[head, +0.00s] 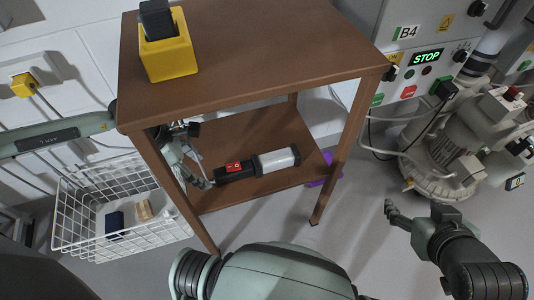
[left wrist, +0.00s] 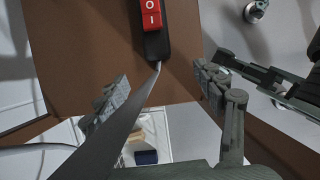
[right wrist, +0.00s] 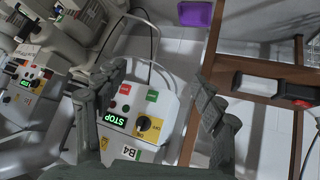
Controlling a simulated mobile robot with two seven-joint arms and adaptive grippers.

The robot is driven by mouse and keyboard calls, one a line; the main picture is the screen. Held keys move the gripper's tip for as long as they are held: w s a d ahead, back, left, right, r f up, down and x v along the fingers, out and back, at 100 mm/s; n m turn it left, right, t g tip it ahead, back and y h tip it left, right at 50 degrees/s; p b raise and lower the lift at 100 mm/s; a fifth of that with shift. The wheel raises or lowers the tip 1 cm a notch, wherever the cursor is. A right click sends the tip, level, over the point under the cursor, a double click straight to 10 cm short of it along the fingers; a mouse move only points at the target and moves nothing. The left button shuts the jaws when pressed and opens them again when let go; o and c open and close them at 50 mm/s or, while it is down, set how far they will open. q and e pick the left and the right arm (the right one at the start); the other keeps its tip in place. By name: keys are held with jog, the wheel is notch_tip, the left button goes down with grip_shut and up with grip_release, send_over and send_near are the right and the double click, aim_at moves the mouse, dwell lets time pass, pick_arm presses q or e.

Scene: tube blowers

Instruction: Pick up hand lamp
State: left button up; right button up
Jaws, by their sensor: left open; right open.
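The hand lamp (head: 272,162) lies on the lower shelf of the brown table (head: 250,62). It has a black handle with a red switch and a pale clear tube pointing right. My left gripper (head: 207,182) is open at the handle's left end. In the left wrist view, the lamp's black handle (left wrist: 155,44) lies beyond and between the open fingers (left wrist: 160,92), not gripped. My right gripper (head: 391,208) is open and empty over the floor, right of the table. In the right wrist view, the lamp (right wrist: 262,86) shows at the right edge, away from the fingers (right wrist: 158,95).
A yellow holder (head: 166,58) with a black object stands on the tabletop. A white wire basket (head: 75,222) sits on the floor at left. Table legs and the tabletop surround the shelf. A machine (head: 440,175) and control panel (head: 408,75) stand at right.

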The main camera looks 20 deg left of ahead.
pick_arm(q)
send_near(256, 161)
jog(key=shift+m, duration=0.4)
jog(key=x, duration=0.5)
jog(key=shift+s+a+f, duration=0.15)
jog(key=shift+s+f, duration=0.05)
jog(key=shift+f, duration=0.15)
jog(key=x, duration=0.4)
jog(key=shift+w+d+f, duration=0.1)
jog(key=shift+w+d, duration=0.15)
jog(key=shift+d, duration=0.05)
jog(key=shift+w+d+f, duration=0.1)
jog(key=shift+f, duration=0.3)
pick_arm(e)
jog(key=shift+s+a, duration=0.15)
jog(key=shift+a, duration=0.1)
pick_arm(q)
jog(key=c, duration=1.4)
jog(key=shift+r, duration=0.1)
jog(key=shift+c, duration=0.9)
pick_arm(e)
jog(key=shift+f, duration=0.1)
